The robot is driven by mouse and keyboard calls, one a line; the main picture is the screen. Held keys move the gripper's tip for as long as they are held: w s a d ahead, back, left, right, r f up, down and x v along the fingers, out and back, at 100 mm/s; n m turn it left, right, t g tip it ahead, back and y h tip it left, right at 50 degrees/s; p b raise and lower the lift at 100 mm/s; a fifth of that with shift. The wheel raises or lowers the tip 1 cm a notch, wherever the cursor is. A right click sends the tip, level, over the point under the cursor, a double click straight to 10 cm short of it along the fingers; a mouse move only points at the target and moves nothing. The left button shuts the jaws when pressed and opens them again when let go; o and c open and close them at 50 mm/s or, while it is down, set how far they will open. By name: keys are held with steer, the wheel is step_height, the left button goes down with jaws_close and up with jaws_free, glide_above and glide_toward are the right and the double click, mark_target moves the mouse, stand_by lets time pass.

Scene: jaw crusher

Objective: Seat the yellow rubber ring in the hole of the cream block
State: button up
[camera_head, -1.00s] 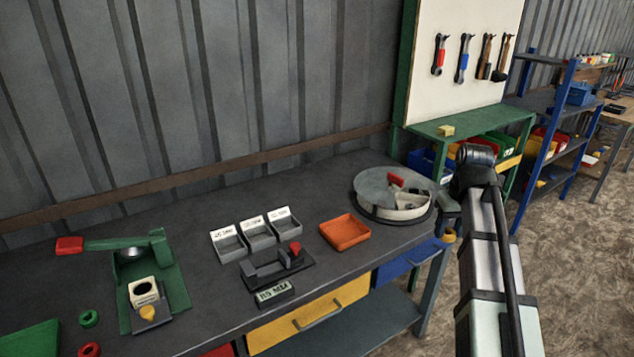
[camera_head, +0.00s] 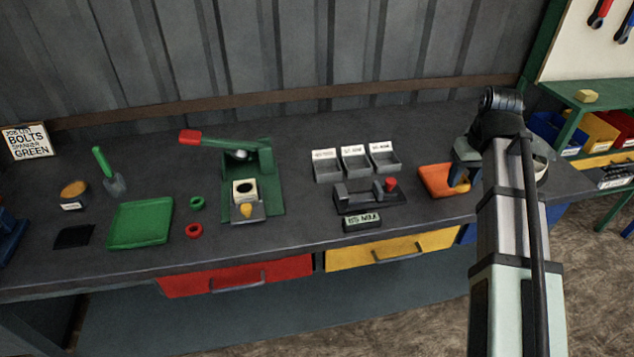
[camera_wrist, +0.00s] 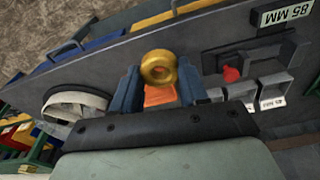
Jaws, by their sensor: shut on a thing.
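The cream block (camera_head: 244,188) stands on the green press (camera_head: 268,190) at the middle left of the head view. Its dark round hole faces up and looks empty. My gripper (camera_head: 462,178) is over the orange tray's right side, far right of the block. In the wrist view my gripper (camera_wrist: 159,80) is shut on the yellow rubber ring (camera_wrist: 159,54), held between the blue fingertips with its hole visible. The ring also shows small in the head view (camera_head: 462,187). The block is not visible in the wrist view.
The orange tray (camera_head: 432,182) lies below my gripper. Between it and the press stand a dark fixture with a red knob (camera_head: 390,184) and three grey bins (camera_head: 356,164). A red-tipped press lever (camera_head: 191,137) extends left above the block. Green (camera_head: 197,202) and red (camera_head: 194,231) rings lie left.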

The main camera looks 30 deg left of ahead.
steer(key=s+a+n, duration=0.2)
steer(key=s+a, duration=0.2)
steer(key=a, duration=0.6)
steer(key=s+a+n, duration=0.2)
steer(key=s+a, duration=0.2)
steer(key=a, duration=0.7)
steer(key=r+m, duration=0.1)
steer(key=m, duration=0.1)
glide_above(245, 189)
step_height(245, 189, down, 9)
steer(key=shift+f, duration=0.15)
steer(key=shift+s+d+f, duration=0.1)
steer(key=shift+f, duration=0.1)
